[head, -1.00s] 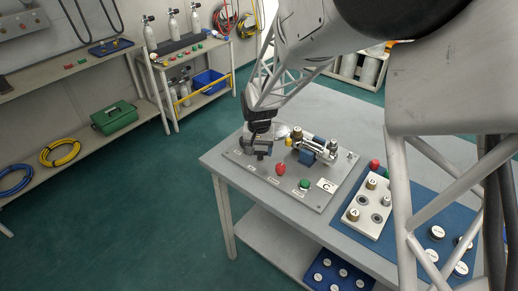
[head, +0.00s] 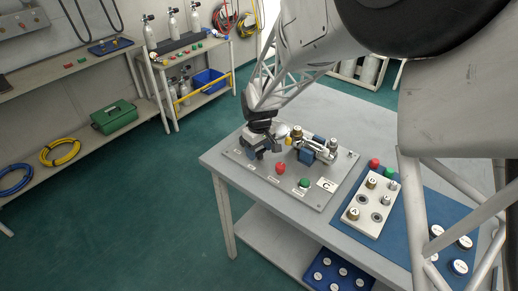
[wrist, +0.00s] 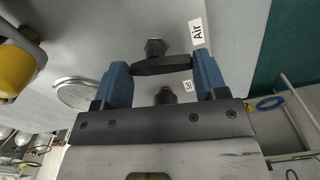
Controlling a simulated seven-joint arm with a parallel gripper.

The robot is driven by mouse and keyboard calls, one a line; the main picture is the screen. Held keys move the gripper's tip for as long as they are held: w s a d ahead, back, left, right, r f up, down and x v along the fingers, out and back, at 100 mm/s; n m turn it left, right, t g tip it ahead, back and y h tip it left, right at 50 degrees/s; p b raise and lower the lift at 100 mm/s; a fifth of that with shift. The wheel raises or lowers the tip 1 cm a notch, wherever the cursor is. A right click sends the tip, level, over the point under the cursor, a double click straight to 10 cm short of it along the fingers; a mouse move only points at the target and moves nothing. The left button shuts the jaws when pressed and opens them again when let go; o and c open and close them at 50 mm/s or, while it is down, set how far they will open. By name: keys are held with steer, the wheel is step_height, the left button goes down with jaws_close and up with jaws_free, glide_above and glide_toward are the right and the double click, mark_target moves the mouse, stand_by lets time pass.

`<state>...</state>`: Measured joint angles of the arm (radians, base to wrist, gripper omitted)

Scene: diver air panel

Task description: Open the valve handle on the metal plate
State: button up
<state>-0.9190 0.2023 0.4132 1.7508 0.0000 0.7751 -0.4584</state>
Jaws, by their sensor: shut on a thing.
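The metal plate (head: 344,168) lies on the grey table and carries the valve fittings. In the wrist view a black bar-shaped valve handle (wrist: 162,66) sits between the two blue fingertips of my gripper (wrist: 163,73), which is shut on it across its ends. A dark knob-like fitting (wrist: 154,46) shows just beyond the handle, near an "Air" label (wrist: 197,31). In the head view my gripper (head: 263,151) is low over the left part of the plate, and it largely hides the handle there.
A red button (head: 281,168) and a green button (head: 304,182) sit on the plate's front part. A blue and silver fitting (head: 311,151) stands right of my gripper. A yellow knob (wrist: 16,70) is close in the wrist view. A light block (head: 371,207) with knobs lies further right.

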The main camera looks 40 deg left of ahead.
mark_target(259, 152)
stand_by(0.3)
steer(key=o, duration=0.9)
steer(key=shift+o, duration=0.2)
steer(key=shift+r, duration=0.1)
steer(key=shift+r, duration=3.85)
